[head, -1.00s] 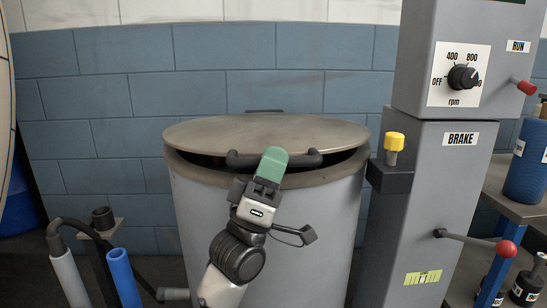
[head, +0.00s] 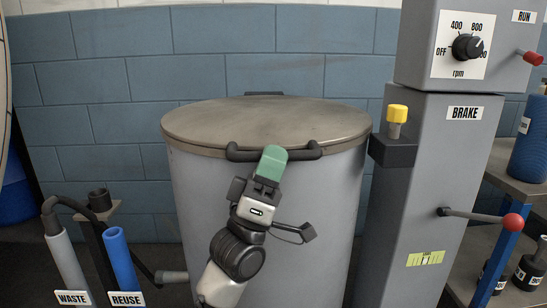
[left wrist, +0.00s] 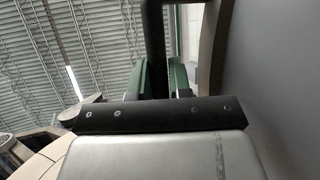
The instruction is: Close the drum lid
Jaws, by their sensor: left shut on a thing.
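The drum (head: 265,215) is a grey cylinder in the middle of the head view. Its round metal lid (head: 265,120) lies flat across the top, and no dark gap shows along the front rim. A black bar handle (head: 305,152) is on the lid's front edge. My left gripper (head: 272,158), with green fingers, is shut on this handle at the drum's front. In the left wrist view the green fingers (left wrist: 163,78) sit on both sides of the black handle bar (left wrist: 154,40). My right gripper is not in view.
A grey control column (head: 425,190) with an rpm knob (head: 467,47), a yellow button (head: 397,113) and a red-ball brake lever (head: 512,222) stands close on the right. WASTE (head: 68,262) and REUSE pipes (head: 121,260) stand at the lower left. Shelves (head: 520,185) are at far right.

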